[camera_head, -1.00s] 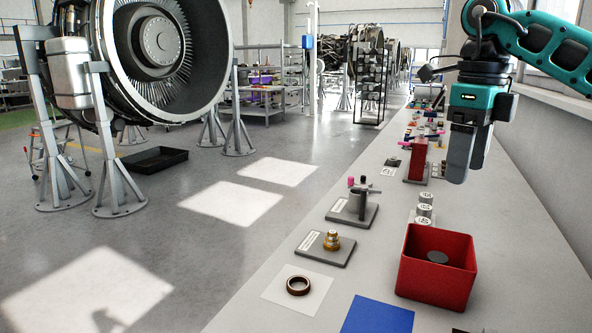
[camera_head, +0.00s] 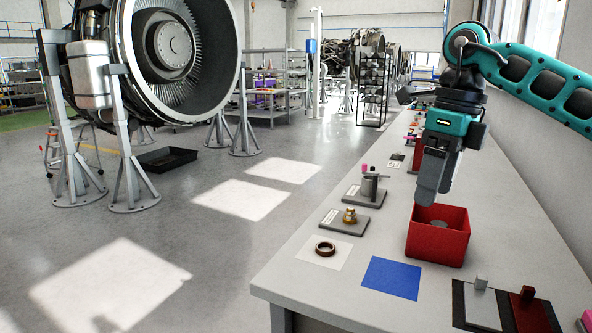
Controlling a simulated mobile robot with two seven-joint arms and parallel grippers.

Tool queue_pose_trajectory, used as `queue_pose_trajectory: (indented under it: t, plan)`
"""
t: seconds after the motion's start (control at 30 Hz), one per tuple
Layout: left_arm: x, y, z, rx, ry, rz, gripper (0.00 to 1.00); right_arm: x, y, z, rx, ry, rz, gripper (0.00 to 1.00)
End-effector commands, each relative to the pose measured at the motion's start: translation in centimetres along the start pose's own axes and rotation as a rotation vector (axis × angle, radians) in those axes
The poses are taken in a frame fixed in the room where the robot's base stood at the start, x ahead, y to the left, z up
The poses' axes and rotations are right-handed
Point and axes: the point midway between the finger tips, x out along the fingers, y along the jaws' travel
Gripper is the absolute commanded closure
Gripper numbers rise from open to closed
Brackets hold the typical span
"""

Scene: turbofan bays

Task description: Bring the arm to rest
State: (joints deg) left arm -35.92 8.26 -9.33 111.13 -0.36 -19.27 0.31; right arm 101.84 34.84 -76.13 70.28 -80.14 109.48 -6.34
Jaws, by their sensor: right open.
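My right arm (camera_head: 525,75) comes in from the right edge, teal and dark grey. Its right gripper (camera_head: 436,196) points down above the bench, just over the back left part of the red bin (camera_head: 438,250). The grey fingers are seen nearly side-on; nothing shows held between them. The gripper is open. A grey disc (camera_head: 439,224) shows inside the bin, partly hidden by the wall. My left gripper is not in view.
The long grey bench (camera_head: 330,280) carries a brown ring (camera_head: 325,248) on white paper, a brass fitting (camera_head: 349,215) on a plate, a grey cup fixture (camera_head: 370,185) and a blue mat (camera_head: 392,277). A turbofan engine (camera_head: 175,50) stands left.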

Motion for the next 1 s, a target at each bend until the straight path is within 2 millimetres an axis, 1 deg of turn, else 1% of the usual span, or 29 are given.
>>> queue_pose_trajectory:
  t: [0.03,0.1,0.17,0.27,0.33,0.37,0.4,0.5,0.6,0.7,0.8,0.87,0.97,1.0]
  plan:
    - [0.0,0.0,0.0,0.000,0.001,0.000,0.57,2.1,1.0,1.1,-0.026,-0.025,0.059,0.23]
    - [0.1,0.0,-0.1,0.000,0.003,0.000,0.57,4.4,2.8,2.7,-0.058,-0.072,0.143,0.23]
    - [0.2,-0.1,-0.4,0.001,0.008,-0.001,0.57,6.4,4.6,4.0,-0.082,-0.116,0.226,0.23]
    - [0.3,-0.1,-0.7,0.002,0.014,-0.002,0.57,9.6,8.1,6.1,-0.106,-0.203,0.390,0.23]
    - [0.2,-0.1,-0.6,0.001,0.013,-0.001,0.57,11.6,10.9,7.5,-0.104,-0.274,0.526,0.23]
    - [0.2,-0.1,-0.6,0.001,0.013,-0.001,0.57,12.3,12.2,8.0,-0.098,-0.305,0.586,0.23]
    - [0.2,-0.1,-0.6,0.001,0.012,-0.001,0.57,13.1,13.8,8.7,-0.085,-0.348,0.670,0.23]
    - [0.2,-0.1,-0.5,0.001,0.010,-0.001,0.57,14.3,17.3,10.0,-0.024,-0.452,0.876,0.23]
    - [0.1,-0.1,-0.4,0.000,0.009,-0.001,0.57,14.7,19.8,11.0,0.077,-0.554,1.081,0.23]
    - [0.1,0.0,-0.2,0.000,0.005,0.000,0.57,14.8,21.2,11.7,0.217,-0.649,1.276,0.23]
    - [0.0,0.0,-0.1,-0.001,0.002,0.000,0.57,14.9,21.4,12.1,0.393,-0.734,1.455,0.23]
    - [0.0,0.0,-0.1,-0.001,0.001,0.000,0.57,15.2,21.0,12.1,0.516,-0.780,1.556,0.23]
    - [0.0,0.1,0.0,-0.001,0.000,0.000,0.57,16.1,19.5,11.8,0.748,-0.848,1.702,0.23]
    - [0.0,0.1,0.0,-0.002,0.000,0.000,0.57,16.8,18.7,11.5,0.849,-0.871,1.753,0.23]
